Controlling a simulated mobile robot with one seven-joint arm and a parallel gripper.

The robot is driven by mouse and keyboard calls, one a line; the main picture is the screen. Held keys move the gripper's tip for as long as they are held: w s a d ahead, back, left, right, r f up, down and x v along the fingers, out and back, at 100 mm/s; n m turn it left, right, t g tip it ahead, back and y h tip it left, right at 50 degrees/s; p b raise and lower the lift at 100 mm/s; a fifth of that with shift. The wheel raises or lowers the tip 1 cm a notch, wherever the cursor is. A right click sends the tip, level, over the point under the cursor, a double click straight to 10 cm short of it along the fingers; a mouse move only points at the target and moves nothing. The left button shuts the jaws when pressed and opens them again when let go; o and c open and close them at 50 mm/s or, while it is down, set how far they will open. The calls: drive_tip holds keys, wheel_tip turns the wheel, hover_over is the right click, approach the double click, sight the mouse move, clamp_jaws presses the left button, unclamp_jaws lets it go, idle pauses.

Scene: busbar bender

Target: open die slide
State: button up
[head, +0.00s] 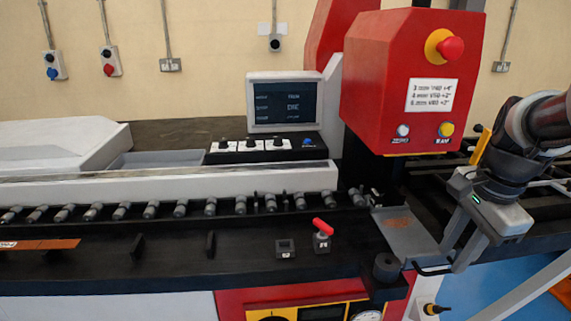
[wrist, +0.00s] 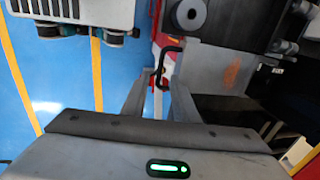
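The die slide (head: 408,238) is a flat grey plate with a rusty brown patch, at the bench's front right below the red press head. It also shows at upper right in the wrist view (wrist: 222,72). Its black bent handle (head: 431,270) juts from the front edge. My gripper (head: 451,262) is over the handle, pointing down, with its two grey fingers apart. In the wrist view the handle (wrist: 161,64) lies between the fingertips (wrist: 161,78), with a gap visible beside it. I cannot tell whether either finger touches it.
The red press head (head: 400,80) stands above and behind the slide. A black round knob (head: 387,267) sits just left of the handle. A red-handled lever (head: 322,235) and a row of rollers (head: 180,208) are farther left. Open blue floor (head: 500,285) lies at right.

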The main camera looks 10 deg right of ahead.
sight(443, 270)
drive_tip(key=shift+w+f+b, duration=0.15)
drive_tip(key=shift+f+b, duration=0.05)
drive_tip(key=shift+f, duration=0.7)
drive_tip(key=shift+w+f+b, duration=0.15)
drive_tip(key=shift+f, duration=0.7)
clamp_jaws()
